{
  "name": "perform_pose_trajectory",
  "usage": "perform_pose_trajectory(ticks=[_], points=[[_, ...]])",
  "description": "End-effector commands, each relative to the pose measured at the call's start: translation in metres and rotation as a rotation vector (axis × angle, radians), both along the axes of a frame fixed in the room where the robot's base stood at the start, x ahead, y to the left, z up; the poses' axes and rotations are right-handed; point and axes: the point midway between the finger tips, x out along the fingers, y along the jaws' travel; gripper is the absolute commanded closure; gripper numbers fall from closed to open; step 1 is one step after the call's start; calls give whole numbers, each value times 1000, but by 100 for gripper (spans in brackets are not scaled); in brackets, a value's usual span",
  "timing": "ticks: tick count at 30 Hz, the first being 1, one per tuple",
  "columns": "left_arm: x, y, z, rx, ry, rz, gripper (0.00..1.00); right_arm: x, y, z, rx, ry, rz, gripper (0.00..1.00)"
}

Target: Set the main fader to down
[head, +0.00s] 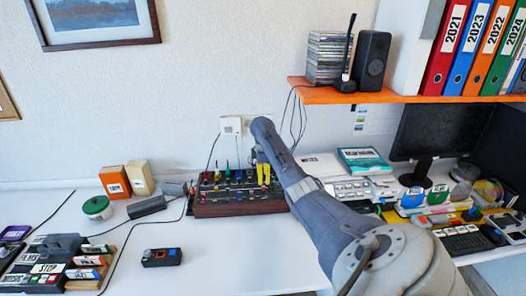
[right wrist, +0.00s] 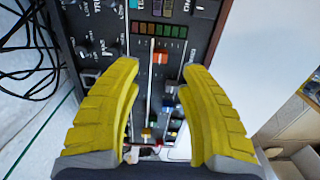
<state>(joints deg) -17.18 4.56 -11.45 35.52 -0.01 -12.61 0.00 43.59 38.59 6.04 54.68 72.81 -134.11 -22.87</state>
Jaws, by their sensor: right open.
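The mixer (head: 240,208), a dark panel with a wooden front and coloured knobs and fader caps, stands on the white desk below the wall. My right gripper (head: 263,174) is over its right part, with yellow fingers pointing down. In the right wrist view my right gripper (right wrist: 162,72) is open and empty, its fingers apart above the panel. A red-orange fader cap (right wrist: 160,57) shows between the fingertips. A yellow cap (right wrist: 147,133) is lower, near a long pale slot. I cannot read which is the main fader, nor whether a finger touches a cap. My left gripper is out of view.
Cables (right wrist: 32,55) lie beside the mixer. Orange and cream boxes (head: 127,180), a green-lidded pot (head: 96,207) and a small orange-buttoned box (head: 161,257) are to the left. Books (head: 365,160) and a monitor (head: 430,135) are to the right.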

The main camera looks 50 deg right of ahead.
Motion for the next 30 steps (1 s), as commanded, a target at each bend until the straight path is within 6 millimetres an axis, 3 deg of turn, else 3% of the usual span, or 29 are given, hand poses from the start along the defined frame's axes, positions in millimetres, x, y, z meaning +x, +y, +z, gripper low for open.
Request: perform_pose_trajectory(ticks=[6,12,28,30], points=[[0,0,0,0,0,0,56,-1,0,-34,1,2,-1,58],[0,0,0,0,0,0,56,0,0,-53,0,1,-2,58],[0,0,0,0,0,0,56,0,0,-62,0,0,-1,56],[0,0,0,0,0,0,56,0,0,-62,0,0,-1,64]])
